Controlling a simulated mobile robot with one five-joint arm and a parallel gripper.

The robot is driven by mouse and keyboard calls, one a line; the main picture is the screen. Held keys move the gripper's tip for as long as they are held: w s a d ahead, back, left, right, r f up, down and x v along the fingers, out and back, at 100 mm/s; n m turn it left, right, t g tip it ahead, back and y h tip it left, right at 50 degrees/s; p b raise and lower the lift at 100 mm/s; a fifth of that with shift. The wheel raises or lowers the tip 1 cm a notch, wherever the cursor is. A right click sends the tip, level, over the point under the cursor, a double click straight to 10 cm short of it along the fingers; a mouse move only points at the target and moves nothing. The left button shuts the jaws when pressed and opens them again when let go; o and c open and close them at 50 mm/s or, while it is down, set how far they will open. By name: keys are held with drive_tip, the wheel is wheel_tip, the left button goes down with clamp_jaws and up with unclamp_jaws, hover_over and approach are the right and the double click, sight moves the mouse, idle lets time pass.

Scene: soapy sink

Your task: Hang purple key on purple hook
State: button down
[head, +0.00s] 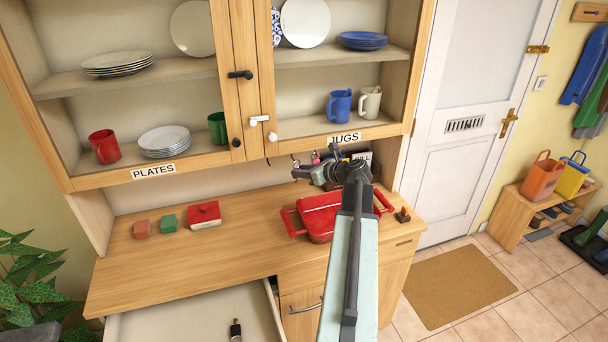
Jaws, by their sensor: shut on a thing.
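My gripper (303,173) is at the end of my arm, just under the right cupboard and above the back of the worktop. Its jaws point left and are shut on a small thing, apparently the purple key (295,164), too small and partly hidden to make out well. Small dark hooks hang under the cupboard edge close to the jaws. A pink item (315,158) hangs just right of them, behind my gripper. I cannot tell which hook is purple, or whether the key touches one.
A red tray-like box (318,226) sits on the worktop (190,255) below my gripper, partly behind my arm. A red butter-dish-like box (204,215) and small red and green blocks stand left. An open drawer (180,315) holds a dark item (236,330). Cupboard shelves hold plates and jugs.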

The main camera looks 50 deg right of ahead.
drive_tip(key=shift+w+d+f, duration=0.1)
drive_tip(key=shift+w+d, duration=0.3)
drive_tip(key=shift+w, duration=0.3)
drive_tip(key=shift+w+d, duration=0.35)
drive_tip(key=shift+w, duration=0.3)
drive_tip(key=shift+w+d+f+b, duration=0.35)
drive_tip(key=shift+w+f+b, duration=0.15)
drive_tip(key=shift+w+b, duration=0.1)
drive_tip(key=c, duration=1)
unclamp_jaws()
drive_tip(key=p, duration=0.3)
approach(298, 167)
drive_tip(key=w, duration=0.1)
drive_tip(key=w+d+f, duration=0.1)
drive_tip(key=w+f, duration=0.1)
drive_tip(key=shift+w+d, duration=0.1)
drive_tip(key=shift+d, duration=0.2)
